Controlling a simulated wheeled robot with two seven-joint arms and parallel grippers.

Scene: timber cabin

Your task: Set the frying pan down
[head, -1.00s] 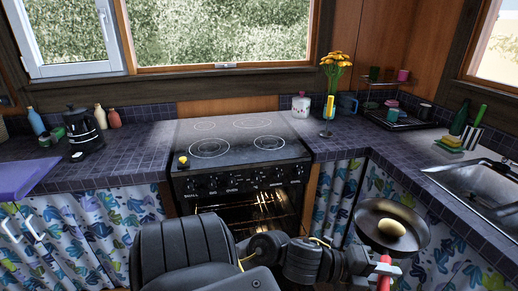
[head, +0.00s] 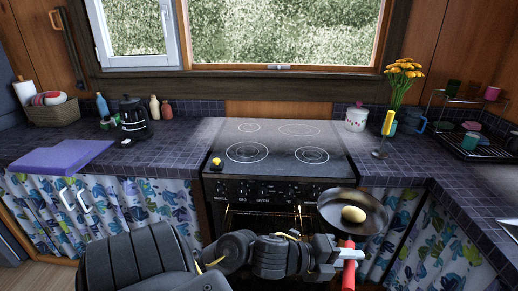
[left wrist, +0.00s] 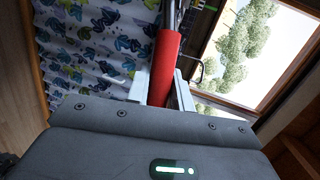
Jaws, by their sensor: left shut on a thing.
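The frying pan (head: 335,217) is dark, with a red handle (head: 348,268), and a pale yellow rounded item (head: 354,214) lies in it. My left gripper (head: 335,258) is shut on the red handle and holds the pan in the air, in front of the right side of the stove. In the left wrist view the red handle (left wrist: 164,65) stands between the two pale fingers. The pan's bowl is not clear in that view. My right gripper is not in view.
The black stovetop (head: 275,135) has several ring-marked burners and is bare, with a small yellow item (head: 216,162) at its front left. A purple board (head: 62,156) lies on the left counter. A flower vase (head: 400,95) and dish rack (head: 470,140) stand at right.

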